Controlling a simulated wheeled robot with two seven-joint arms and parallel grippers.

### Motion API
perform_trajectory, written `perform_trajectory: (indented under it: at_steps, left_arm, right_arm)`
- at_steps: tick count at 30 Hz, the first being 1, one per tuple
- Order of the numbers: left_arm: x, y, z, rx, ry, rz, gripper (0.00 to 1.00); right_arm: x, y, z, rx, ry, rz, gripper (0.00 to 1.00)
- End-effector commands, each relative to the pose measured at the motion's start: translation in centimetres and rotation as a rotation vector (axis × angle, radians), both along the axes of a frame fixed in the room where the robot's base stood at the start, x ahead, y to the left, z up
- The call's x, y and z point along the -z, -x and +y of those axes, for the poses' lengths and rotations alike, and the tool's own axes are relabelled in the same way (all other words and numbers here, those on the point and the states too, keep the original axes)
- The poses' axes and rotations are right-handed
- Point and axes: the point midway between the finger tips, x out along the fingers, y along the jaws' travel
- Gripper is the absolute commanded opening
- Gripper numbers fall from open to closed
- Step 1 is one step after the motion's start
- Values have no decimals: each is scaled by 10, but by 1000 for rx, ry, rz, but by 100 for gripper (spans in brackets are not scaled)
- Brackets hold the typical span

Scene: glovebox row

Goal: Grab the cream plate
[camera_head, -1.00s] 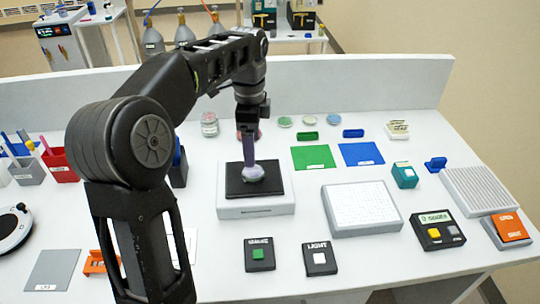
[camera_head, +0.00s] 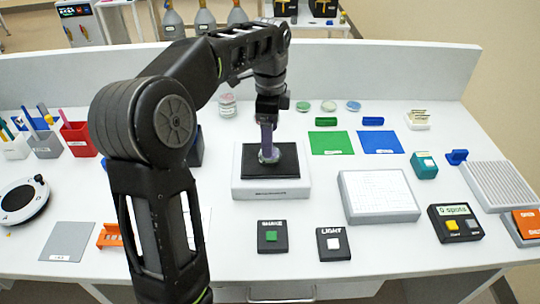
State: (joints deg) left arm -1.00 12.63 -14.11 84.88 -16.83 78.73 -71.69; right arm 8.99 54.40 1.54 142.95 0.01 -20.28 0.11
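A small cream plate (camera_head: 329,106) lies flat at the back of the bench, between a green plate (camera_head: 303,106) and a blue plate (camera_head: 353,106). My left gripper (camera_head: 268,152) is well to the left of it and nearer the front, pointing down over the black pad (camera_head: 288,173) of a white device. A small pale round dish (camera_head: 270,158) is at its fingertips, on or just above the pad. The fingers are seen edge-on, so their gap and any grip on the dish are unclear. My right gripper is not in view.
A pinkish jar (camera_head: 227,105) stands left of the plates. Green (camera_head: 330,143) and blue (camera_head: 380,142) mats lie in front of them. A white grid panel (camera_head: 378,196), a counter box (camera_head: 455,223) and two button boxes stand nearer the front.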

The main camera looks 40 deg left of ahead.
Motion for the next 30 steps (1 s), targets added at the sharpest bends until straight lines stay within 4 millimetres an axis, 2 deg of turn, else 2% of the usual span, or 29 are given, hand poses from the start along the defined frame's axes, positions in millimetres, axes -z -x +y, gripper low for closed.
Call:
perform_trajectory:
  at_steps: [7, 11, 30]
  left_arm:
    - [33, 1, -2, 0, 1, 5, 79]
    - [46, 1, -2, 1, 1, 2, 79]
    - [48, 1, -2, 0, 0, 1, 78]
  right_arm:
    - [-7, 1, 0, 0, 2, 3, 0]
    - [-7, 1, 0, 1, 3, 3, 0]
    - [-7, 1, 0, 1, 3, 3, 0]
